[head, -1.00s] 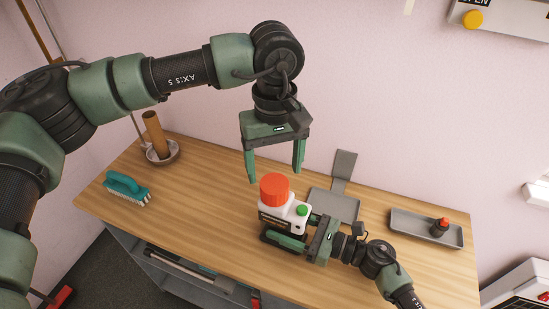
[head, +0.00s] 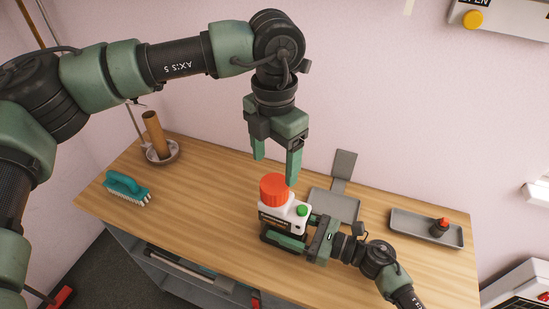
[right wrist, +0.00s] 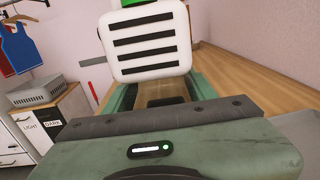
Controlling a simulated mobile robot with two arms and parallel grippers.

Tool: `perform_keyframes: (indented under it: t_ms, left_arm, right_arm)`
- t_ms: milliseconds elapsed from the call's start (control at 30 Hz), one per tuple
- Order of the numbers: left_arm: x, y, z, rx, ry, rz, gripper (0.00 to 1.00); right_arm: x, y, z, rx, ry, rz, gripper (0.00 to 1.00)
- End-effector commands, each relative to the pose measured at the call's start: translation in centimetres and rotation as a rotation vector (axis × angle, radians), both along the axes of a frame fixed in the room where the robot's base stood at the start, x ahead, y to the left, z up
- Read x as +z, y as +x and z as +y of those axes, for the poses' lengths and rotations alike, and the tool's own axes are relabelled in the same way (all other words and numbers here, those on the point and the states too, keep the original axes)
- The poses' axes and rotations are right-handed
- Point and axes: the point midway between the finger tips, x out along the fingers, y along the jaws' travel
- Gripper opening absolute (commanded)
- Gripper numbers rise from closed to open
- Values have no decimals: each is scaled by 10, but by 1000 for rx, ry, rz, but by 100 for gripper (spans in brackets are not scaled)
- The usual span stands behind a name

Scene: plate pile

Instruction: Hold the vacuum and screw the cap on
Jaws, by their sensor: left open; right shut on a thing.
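The vacuum (head: 277,221) is a small white body with a dark lower band and a green button (head: 302,211), upright on the wooden table. The red cap (head: 274,189) sits on its top; whether it is threaded on cannot be told. My right gripper (head: 287,240) is shut on the vacuum from the right. In the right wrist view the white vented face of the vacuum (right wrist: 146,45) stands between its fingers. My left gripper (head: 275,170) is open and empty, pointing down just above the red cap, with one finger near the cap's right side.
A teal brush (head: 127,187) and a brown roll on a round holder (head: 155,136) are at the left of the table (head: 200,215). A grey stand (head: 335,205) is behind the vacuum. A grey tray (head: 405,222) with a small red-topped dark item (head: 440,227) is at right.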

Motion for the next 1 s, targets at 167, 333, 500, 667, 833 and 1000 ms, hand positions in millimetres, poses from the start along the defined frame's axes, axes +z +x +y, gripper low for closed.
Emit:
perform_keyframes:
  t_ms: [167, 333, 500, 667, 833, 1000]
  left_arm:
    - [0, 0, 0, 57, 0, 0, 73]
    - [0, 0, 0, 57, 0, 0, 73]
    - [-3, 0, 0, 56, 0, 0, 73]
    - [-21, 0, 0, 55, 2, 2, 73]
    - [-48, 0, 0, 55, 1, 2, 73]
    - [-69, 0, 0, 55, 0, 1, 73]
  right_arm:
    - [0, 0, 0, -1, 1, 0, 0]
    - [1, 0, 0, -1, 1, 0, 0]
    - [0, 0, 0, -1, 1, 0, 0]
    - [0, 0, 0, 0, 1, 0, 0]
    - [1, 0, 0, 0, 1, 0, 0]
    - [1, 0, 0, 0, 1, 1, 0]
